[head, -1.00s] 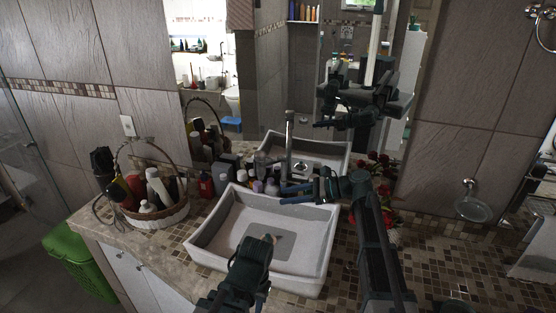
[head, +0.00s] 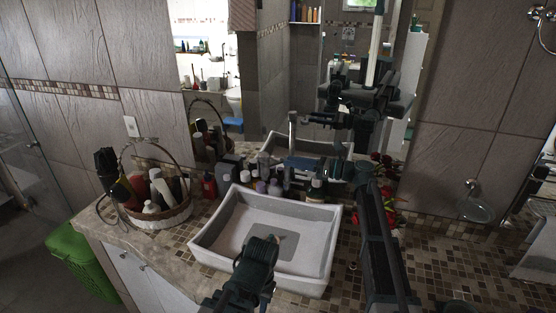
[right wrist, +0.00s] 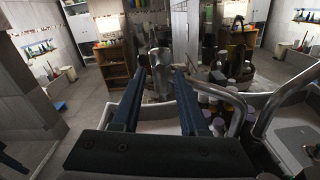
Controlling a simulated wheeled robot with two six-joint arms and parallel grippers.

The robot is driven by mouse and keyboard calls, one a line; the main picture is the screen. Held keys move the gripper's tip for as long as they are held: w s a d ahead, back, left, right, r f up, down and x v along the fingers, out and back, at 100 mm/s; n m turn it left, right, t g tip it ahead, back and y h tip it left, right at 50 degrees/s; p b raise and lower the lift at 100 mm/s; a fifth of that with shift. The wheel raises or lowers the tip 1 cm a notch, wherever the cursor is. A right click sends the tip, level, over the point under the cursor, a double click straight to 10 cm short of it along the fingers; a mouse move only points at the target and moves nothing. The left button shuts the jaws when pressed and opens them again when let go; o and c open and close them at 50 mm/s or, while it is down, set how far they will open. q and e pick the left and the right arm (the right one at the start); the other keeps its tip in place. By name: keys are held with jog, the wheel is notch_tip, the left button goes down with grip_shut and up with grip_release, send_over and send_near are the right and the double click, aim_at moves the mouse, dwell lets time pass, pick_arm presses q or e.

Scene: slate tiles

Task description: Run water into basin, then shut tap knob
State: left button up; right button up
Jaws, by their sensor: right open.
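The white rectangular basin (head: 212,248) stands on the counter, with a darker grey patch on its floor; I cannot tell whether that is water. The chrome tap (head: 292,128) rises behind the basin, its lower part hidden by my right gripper. Its curved pipe (right wrist: 238,108) shows right of my fingers in the right wrist view. I cannot make out the tap knob. My right gripper (head: 290,162) is open and empty, fingers pointing left above the bottles behind the basin; both fingers show apart in the right wrist view (right wrist: 160,75). My left gripper (head: 274,240) is over the basin's front part; its jaws are unclear.
Several small bottles (head: 273,188) stand in a row behind the basin. A wicker basket (head: 170,217) with toiletries is at the counter's left. Red flowers (head: 388,218) stand right of my right arm. A large mirror (head: 290,90) is behind. The right counter is mostly clear.

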aim_at(278, 159)
jog(key=x, duration=0.5)
jog(key=shift+w+a, duration=0.1)
jog(key=shift+a, duration=0.2)
grip_shut()
